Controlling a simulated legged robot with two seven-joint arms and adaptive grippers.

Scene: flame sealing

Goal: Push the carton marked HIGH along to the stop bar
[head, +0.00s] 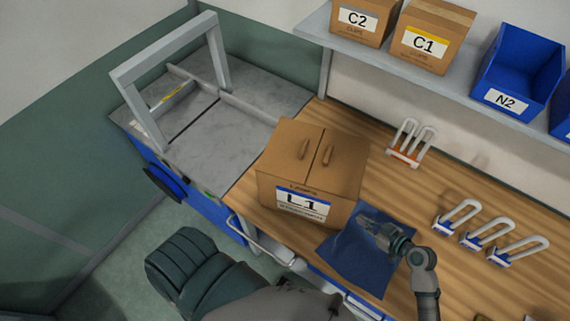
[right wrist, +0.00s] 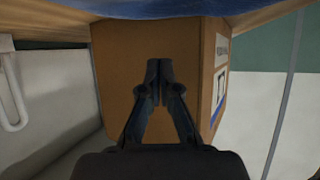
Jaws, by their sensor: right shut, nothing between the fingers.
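A brown carton (head: 310,166) stands upright on the left end of the wooden bench, beside the grey machine bed. Its front label reads L1 with small unreadable print; I read HIGH on no carton. A low grey bar (head: 235,102) runs along the back of the bed; I cannot tell if it is the stop bar. My right gripper (head: 366,223) is shut and empty, over the blue cloth just right of the carton. In the right wrist view its fingertips (right wrist: 158,72) point at a plain carton side (right wrist: 115,75); contact is unclear. My left gripper is out of view.
A grey arch frame (head: 165,75) stands over the machine bed (head: 197,130), whose top is clear. Several padlock-like items, such as one rack (head: 408,145), sit right on the bench. A shelf (head: 440,78) above holds cartons C2, C1 and a blue bin (head: 518,65).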

